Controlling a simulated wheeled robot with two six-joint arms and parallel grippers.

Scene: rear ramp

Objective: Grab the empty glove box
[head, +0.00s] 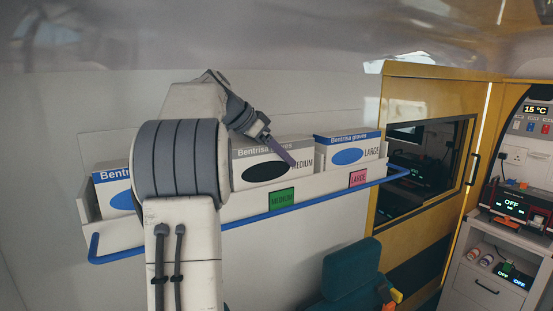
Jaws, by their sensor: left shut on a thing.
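Three Bentrisa glove boxes stand in a row on a white wall shelf (235,208). The middle MEDIUM box (244,159) has a black oval on its front, where the others have blue ovals. The LARGE box (370,146) is to its right. The left box (112,187) is partly hidden behind my left arm. My left gripper (283,153) reaches over the MEDIUM box from the upper left and is shut on it, with a finger across its front. The box still sits behind the shelf lip. My right gripper is not in view.
A blue rail (300,203) runs along the shelf front. Green MEDIUM (282,198) and pink LARGE (358,179) labels sit on the lip. A teal seat (351,272) is below, a yellow partition with a window (425,100) to the right.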

